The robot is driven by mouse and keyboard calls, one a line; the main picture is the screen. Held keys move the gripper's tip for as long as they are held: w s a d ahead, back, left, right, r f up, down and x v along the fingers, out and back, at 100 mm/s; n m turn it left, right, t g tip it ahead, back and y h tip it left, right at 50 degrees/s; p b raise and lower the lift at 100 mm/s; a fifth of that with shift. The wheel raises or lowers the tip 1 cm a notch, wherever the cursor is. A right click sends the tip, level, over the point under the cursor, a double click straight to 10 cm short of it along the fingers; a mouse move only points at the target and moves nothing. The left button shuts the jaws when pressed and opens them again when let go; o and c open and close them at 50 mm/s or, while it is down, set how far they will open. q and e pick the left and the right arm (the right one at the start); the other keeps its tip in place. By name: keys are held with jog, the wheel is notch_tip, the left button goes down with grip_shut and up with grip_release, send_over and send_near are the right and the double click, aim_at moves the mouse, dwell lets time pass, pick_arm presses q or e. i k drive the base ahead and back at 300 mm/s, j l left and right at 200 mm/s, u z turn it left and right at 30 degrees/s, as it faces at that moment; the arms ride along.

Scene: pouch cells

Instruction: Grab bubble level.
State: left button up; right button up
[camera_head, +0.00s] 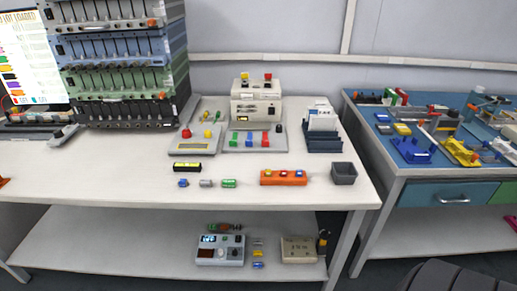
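The bubble level appears to be the small black bar with a yellow middle (187,167). It lies flat on the white table (120,180), left of centre and near the front half. It is small in view, so its vial cannot be made out clearly. Nothing covers it. Neither of my grippers shows in the head view.
Small blue, grey and green cylinders (229,183) lie in front of the level. An orange block (283,177) and a dark grey bin (344,173) stand to the right. A grey tray (196,139) and tall equipment racks (125,80) stand behind. The front-left tabletop is mostly clear.

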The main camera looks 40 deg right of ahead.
aim_at(194, 167)
jog(key=z, duration=0.75)
jog(key=i+l+u, duration=0.15)
